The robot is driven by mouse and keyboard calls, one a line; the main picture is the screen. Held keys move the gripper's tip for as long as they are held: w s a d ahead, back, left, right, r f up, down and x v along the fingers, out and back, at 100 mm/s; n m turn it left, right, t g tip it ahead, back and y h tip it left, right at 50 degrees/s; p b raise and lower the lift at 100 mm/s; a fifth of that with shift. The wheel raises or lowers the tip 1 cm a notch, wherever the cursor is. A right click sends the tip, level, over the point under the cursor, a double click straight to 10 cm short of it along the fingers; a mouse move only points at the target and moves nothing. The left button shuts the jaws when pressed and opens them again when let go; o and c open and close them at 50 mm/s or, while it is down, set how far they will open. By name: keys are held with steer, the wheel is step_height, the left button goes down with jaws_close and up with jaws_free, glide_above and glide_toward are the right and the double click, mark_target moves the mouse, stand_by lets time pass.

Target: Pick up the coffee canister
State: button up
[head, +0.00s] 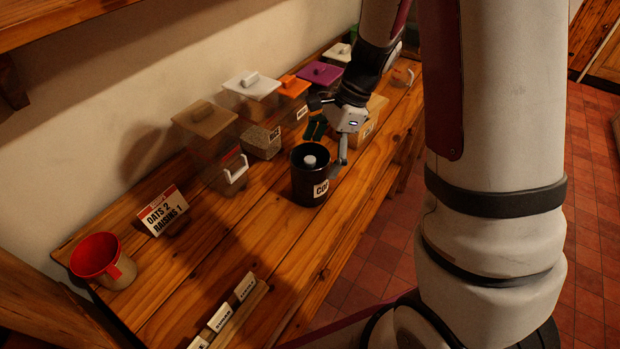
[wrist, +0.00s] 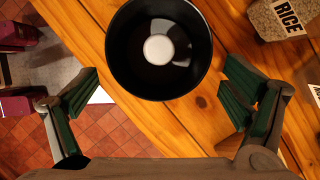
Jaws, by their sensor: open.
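The coffee canister (head: 309,176) is a dark round canister with a light knob on top and a white label that is partly cut off from view. It stands upright on the wooden shelf top. In the wrist view the canister (wrist: 130,60) shows from above at the top centre, with its white knob in the middle. My gripper (head: 330,150) is at the canister's far right side in the head view. In the wrist view my gripper (wrist: 160,97) is open and empty, with its fingers spread wide to either side, and the canister lies ahead, between and beyond the fingertips.
Lidded bins (head: 205,135) line the wall. A rice container (head: 262,142), also in the wrist view (wrist: 284,17), stands near the canister. The wooden top (head: 265,240) before the canister is clear.

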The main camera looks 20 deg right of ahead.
mark_target(309, 188)
steer(key=x, duration=0.5)
steer(key=shift+s+a+f, duration=0.1)
steer(key=c, duration=1.8)
